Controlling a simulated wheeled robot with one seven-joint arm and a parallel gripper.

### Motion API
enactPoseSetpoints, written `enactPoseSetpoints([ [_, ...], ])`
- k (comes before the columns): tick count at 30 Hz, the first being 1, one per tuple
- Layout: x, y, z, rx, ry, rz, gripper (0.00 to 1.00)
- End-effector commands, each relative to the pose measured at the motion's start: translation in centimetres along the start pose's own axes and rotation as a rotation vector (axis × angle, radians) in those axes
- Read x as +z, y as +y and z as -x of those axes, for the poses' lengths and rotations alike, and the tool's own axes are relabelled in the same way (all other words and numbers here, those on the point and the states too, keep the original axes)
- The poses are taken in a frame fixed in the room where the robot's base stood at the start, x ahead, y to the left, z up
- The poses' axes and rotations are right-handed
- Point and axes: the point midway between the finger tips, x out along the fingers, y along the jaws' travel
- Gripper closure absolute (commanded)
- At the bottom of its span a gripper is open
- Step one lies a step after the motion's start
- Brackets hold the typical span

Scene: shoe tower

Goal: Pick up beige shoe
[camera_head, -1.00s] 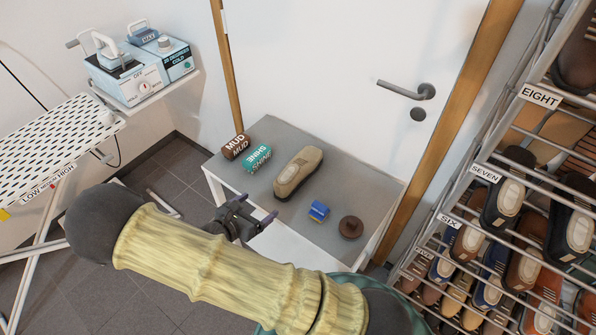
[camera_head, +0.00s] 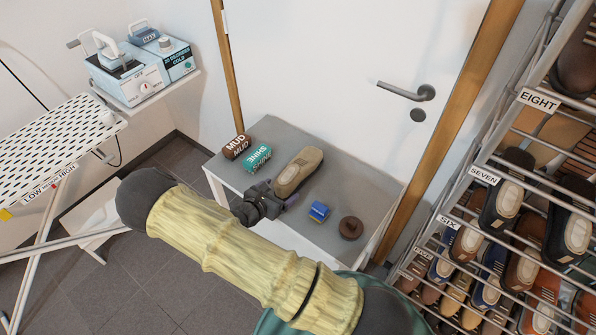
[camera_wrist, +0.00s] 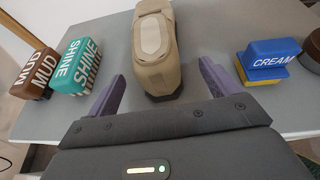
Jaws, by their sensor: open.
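The beige shoe (camera_head: 298,172) lies on the grey-topped table in front of the door. In the wrist view the beige shoe (camera_wrist: 155,50) lies straight ahead, its near end close to the gap between my two purple fingers. My gripper (camera_head: 272,196) is at the near end of the shoe, by the table's front edge. In the wrist view my gripper (camera_wrist: 162,90) is open, with one finger on each side of the shoe's near end and gaps on both sides. Nothing is held.
A shoe rack (camera_head: 470,210) stands at the right, an ironing board (camera_head: 50,150) at the left.

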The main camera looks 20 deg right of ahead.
Motion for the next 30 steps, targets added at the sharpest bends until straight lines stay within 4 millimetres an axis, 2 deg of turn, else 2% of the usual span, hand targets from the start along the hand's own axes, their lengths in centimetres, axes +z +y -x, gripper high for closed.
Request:
enactPoseSetpoints([
  [5, -0.1, 0.0, -1.2, -0.004, -0.001, 0.000, 0.13],
  [12, -0.4, 0.2, -4.6, -0.002, 0.000, 0.000, 0.13],
  [14, -0.4, 0.2, -5.0, -0.002, 0.000, 0.000, 0.13],
  [30, -0.4, 0.1, -5.4, -0.005, 0.000, -0.002, 0.13],
])
